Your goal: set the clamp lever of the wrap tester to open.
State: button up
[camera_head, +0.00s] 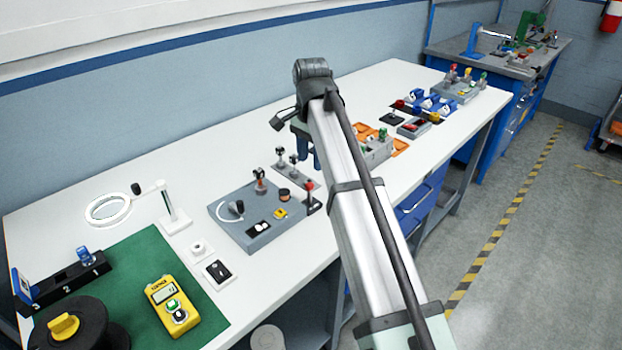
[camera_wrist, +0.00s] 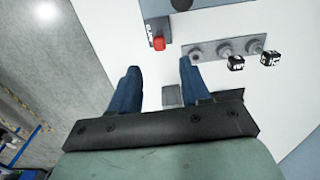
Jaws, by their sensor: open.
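I cannot tell for sure which lever is the clamp lever. My gripper (camera_head: 303,150) is open and empty above the bench, behind the unit. In the wrist view its blue fingers (camera_wrist: 160,75) are spread, apart from the red knob.
A grey strip with black-knobbed levers (camera_wrist: 226,48) is close to the right finger. A small grey square (camera_wrist: 172,96) lies below, between the fingers. Orange trays (camera_head: 392,142) and blue parts (camera_head: 430,103) stand farther right. A green mat (camera_head: 150,262) is at left.

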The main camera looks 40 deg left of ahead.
aim_at(311, 182)
notch_tip(311, 182, down, 7)
jog(key=shift+f, duration=0.15)
dwell(0.4)
grip_shut()
dwell(0.3)
